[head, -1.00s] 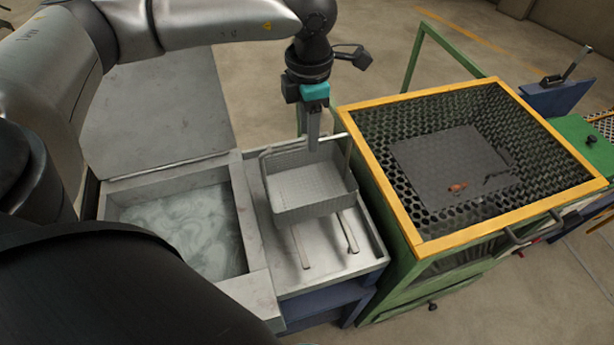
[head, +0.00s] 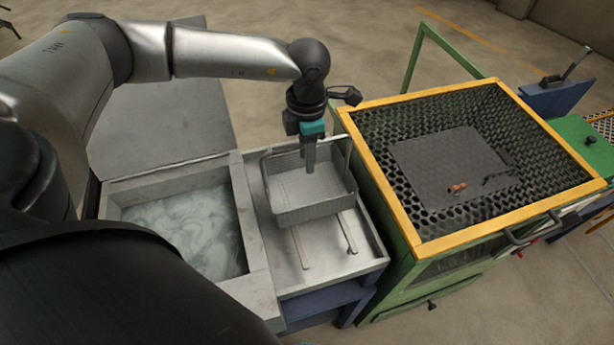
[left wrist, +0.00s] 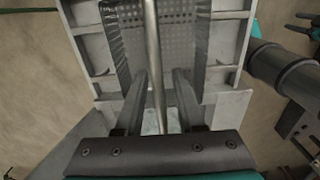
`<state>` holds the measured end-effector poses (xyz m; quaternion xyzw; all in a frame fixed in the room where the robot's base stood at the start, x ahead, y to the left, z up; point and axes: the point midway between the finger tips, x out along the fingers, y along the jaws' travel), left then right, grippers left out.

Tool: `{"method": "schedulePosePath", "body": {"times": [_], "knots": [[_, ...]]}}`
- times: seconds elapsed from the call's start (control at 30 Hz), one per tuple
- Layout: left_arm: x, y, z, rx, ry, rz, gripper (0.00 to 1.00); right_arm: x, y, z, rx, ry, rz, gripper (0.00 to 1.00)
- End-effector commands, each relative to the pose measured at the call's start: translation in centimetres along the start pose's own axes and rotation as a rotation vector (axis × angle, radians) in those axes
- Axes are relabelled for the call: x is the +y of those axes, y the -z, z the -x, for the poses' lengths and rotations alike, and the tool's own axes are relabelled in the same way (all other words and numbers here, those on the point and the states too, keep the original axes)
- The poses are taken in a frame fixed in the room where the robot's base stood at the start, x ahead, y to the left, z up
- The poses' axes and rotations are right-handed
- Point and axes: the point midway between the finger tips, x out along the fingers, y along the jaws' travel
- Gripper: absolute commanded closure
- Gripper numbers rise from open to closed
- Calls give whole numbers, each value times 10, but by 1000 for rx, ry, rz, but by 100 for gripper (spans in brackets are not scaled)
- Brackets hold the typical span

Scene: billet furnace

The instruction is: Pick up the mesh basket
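The grey mesh basket (head: 318,211) sits upright on the rails of a metal draining tray, and shows from above in the left wrist view (left wrist: 187,42). Its raised handle bar (left wrist: 153,48) runs down the middle of the left wrist view. My left gripper (head: 310,170) points down over the basket. In the left wrist view its fingers (left wrist: 158,98) stand apart, one on each side of the bar, with visible gaps. The exact height of the fingertips against the bar is hard to tell. My right gripper is not in view.
Left of the draining tray (head: 355,262) is a tank of cloudy liquid (head: 185,225). To the right stands a green cabinet with a yellow frame (head: 400,215) around a perforated well, with small brown pieces (head: 459,187) on a dark plate. Its edge is close to the basket.

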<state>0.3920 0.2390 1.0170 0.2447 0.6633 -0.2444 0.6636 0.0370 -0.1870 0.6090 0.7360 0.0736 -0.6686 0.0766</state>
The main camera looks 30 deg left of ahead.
Motion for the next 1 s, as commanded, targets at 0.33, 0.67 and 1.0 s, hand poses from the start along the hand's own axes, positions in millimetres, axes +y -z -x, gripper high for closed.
{"method": "schedulePosePath", "body": {"times": [0.33,0.67,1.0], "knots": [[0,0,0,0,0,0,100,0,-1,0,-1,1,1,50],[0,0,1,0,0,1,100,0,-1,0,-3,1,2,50],[0,0,1,-1,-1,1,100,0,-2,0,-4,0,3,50]]}}
